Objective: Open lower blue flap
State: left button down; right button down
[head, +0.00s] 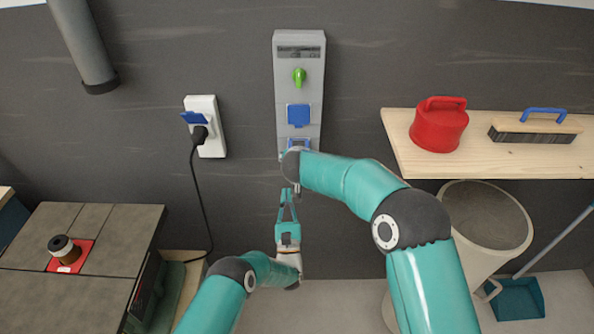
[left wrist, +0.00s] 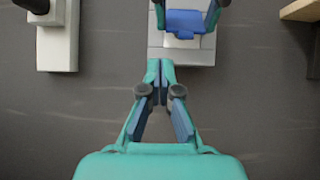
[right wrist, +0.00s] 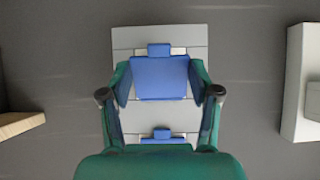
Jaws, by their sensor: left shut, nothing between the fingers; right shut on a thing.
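The grey wall panel (head: 285,75) carries a green knob (head: 299,76), an upper blue flap (head: 298,114) and the lower blue flap (head: 299,143). My right gripper (right wrist: 160,85) is shut on the lower flap, with one finger along each side of it; in the head view my arm partly hides it. The lower flap (right wrist: 160,78) also shows in the left wrist view (left wrist: 185,22), where a white strip is visible just below it. How far it is tilted is hard to tell. My left gripper (head: 288,192) is shut and empty, below the panel.
A white socket (head: 211,140) with a raised blue cover and a black plug is left of the panel. A wooden shelf (head: 405,150) at right holds a red container (head: 438,124) and a brush (head: 535,130). A bin (head: 485,220) stands below the shelf.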

jog(key=shift+w+r, duration=0.1)
jog(key=shift+r, duration=0.2)
pick_arm(q)
jog(key=w+d+r+h, duration=0.1)
jog(key=w+d+r, duration=0.1)
jog(key=w+r, duration=0.2)
jog(key=w, duration=0.3)
jog(key=shift+d+m, duration=0.4)
jog(key=shift+s, duration=0.1)
jog(key=shift+s+r, duration=0.5)
pick_arm(e)
jog(key=shift+w+f, duration=0.1)
pick_arm(q)
jog(key=shift+d+r, duration=0.1)
pick_arm(e)
jog(key=shift+c, duration=1.2)
grip_release()
jog(key=shift+f, duration=0.1)
pick_arm(q)
jog(key=shift+f, duration=0.2)
